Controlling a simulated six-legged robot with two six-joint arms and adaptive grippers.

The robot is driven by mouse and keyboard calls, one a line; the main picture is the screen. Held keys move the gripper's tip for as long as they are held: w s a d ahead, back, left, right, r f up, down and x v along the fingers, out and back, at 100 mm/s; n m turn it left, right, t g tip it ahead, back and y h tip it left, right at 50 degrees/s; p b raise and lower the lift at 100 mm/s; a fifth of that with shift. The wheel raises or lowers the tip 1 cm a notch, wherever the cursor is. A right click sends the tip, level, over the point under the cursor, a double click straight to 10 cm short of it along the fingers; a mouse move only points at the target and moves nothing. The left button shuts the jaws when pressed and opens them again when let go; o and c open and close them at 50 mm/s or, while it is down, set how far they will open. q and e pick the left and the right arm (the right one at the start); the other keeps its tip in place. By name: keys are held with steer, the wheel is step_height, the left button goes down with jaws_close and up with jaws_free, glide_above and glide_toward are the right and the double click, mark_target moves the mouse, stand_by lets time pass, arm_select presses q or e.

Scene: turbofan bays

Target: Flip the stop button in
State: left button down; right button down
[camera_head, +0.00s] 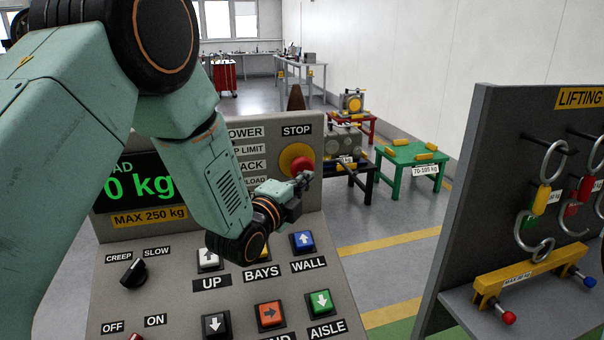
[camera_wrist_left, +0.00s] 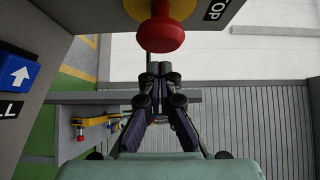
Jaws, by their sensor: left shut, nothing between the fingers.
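The red stop button (camera_head: 301,166) sits on a yellow round base under the STOP label, at the upper right of the grey control panel (camera_head: 228,250). My left gripper (camera_head: 306,177) is shut and empty, its fingertips right by the button's lower edge in the head view. In the left wrist view the red button (camera_wrist_left: 161,36) hangs at the top centre. The shut fingertips (camera_wrist_left: 159,68) point at it from below, with a small gap in the picture; whether they touch cannot be told. My right gripper is not in view.
The panel also carries a black knob (camera_head: 134,272), a blue arrow button (camera_head: 303,241) and a green one (camera_head: 320,303). A lifting-gear board (camera_head: 490,160) with hanging shackles stands to the right. A green table (camera_head: 410,156) stands behind on open floor.

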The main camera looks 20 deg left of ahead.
mark_target(303, 170)
arm_select(q)
steer(key=shift+w+a, duration=0.55)
steer(key=shift+w+d, duration=0.1)
steer(key=shift+w+a+b, duration=0.4)
steer(key=shift+w+a, duration=0.15)
steer(key=shift+s+d, duration=0.15)
